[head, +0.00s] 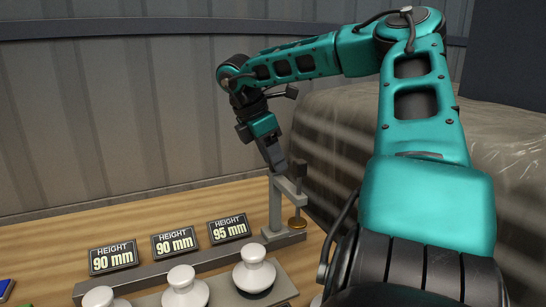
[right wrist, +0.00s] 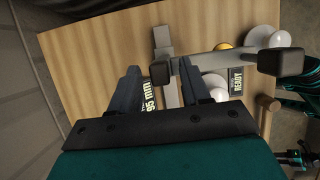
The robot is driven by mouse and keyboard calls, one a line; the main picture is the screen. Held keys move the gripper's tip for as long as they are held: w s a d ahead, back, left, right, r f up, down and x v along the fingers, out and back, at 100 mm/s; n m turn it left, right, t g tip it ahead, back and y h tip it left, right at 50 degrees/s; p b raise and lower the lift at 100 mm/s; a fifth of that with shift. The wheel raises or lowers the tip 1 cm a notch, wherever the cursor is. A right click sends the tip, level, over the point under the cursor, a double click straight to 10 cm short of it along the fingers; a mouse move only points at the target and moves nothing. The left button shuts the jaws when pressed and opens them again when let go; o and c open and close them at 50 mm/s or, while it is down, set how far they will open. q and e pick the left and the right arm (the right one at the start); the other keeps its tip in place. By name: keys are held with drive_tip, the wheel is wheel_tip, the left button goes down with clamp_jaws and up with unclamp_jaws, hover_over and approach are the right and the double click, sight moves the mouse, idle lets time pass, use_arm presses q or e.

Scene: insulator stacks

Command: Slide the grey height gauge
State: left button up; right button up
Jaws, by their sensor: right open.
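The grey height gauge (head: 275,205) stands upright on the right end of a grey rail, with a side arm and a brass disc (head: 297,223). My right gripper (head: 276,163) points down at the top of the gauge's post. In the right wrist view my right gripper (right wrist: 160,72) is open, and the gauge (right wrist: 220,60) shows between and beside its fingers. Whether a finger touches the post cannot be told. White insulators (head: 254,270) stand in a row in front of the rail.
The rail (head: 190,264) runs along the wooden table (head: 130,221). Behind it stand three height signs: 90 mm (head: 113,258), 90 mm (head: 175,243) and 95 mm (head: 229,229). A wrapped bulk (head: 335,125) stands behind at right. A ready sign (right wrist: 236,82) shows in the wrist view.

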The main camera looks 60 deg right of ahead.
drive_tip(key=shift+f, duration=0.2)
clamp_jaws()
idle(0.4)
